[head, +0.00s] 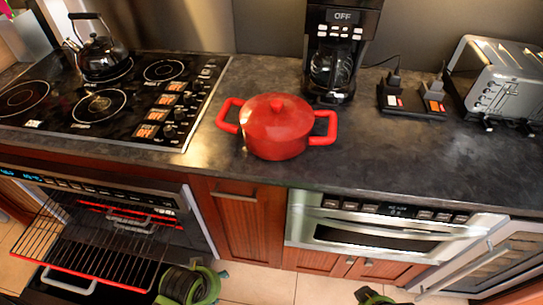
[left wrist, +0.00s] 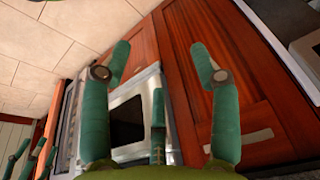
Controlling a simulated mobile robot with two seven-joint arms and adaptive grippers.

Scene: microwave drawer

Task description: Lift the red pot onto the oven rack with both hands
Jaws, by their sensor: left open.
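The red pot (head: 277,130), with its lid on and a handle on each side, stands on the dark counter between the cooktop and the coffee maker. The oven rack (head: 85,245), a dark wire grid with a red front edge, sticks out of the open oven at lower left. My left gripper (head: 195,283) is low at the bottom edge, right of the rack and well below the pot.
A black kettle (head: 100,50) stands on the cooktop (head: 130,118). A coffee maker (head: 335,50) is behind the pot, and a toaster (head: 498,82) is at right. The microwave drawer (head: 370,235) is under the counter. The counter front right of the pot is clear.

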